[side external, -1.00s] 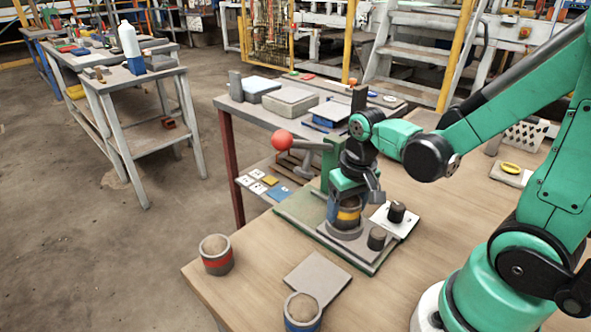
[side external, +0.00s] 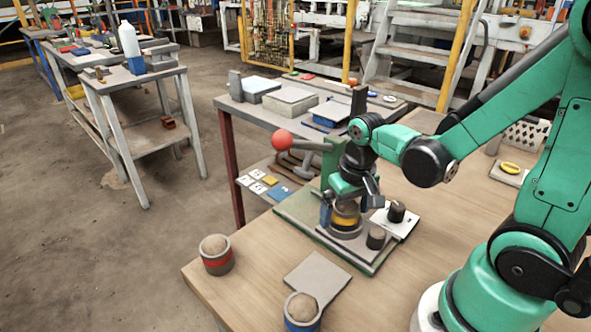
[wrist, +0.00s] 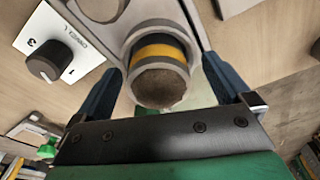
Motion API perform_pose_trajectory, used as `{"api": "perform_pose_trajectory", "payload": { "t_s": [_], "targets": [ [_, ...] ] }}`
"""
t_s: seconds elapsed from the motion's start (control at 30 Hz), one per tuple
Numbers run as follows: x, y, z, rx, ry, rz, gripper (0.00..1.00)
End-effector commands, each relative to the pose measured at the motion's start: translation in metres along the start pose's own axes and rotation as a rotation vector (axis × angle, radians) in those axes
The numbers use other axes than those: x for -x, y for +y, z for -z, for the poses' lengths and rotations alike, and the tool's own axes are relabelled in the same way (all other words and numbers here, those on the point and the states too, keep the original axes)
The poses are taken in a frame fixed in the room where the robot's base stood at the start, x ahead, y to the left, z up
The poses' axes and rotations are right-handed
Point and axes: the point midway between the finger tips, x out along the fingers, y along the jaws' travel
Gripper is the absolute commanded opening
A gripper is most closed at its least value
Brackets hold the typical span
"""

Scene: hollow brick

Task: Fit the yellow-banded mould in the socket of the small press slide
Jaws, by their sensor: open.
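The yellow-banded mould (side external: 345,221) is a grey cup with a brown fill on top. It stands upright in the round grey socket (side external: 345,233) of the small press slide, with the yellow band showing above the socket rim. In the wrist view the mould (wrist: 158,50) sits inside the grey ring. My gripper (side external: 345,207) is open over it, one blue finger on each side. The wrist view shows gaps between both fingers and the mould. The press (side external: 335,160) has a red ball lever (side external: 283,140). The mould's bottom is hidden.
A red-banded mould (side external: 216,255) and a blue-banded mould (side external: 302,311) stand at the table's front, beside a grey plate (side external: 318,273). The table's left front edge is near.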

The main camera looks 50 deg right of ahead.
Motion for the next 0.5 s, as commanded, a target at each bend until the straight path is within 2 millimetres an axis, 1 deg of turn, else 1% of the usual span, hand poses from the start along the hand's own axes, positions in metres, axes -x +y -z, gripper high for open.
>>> {"api": "perform_pose_trajectory", "payload": {
  "t_s": [0.17,0.5],
  "targets": [
    [0.012,0.001,0.001,-0.001,0.002,-0.004,1.00],
    [0.046,0.002,0.001,-0.002,0.004,-0.008,1.00]
  ]
}}
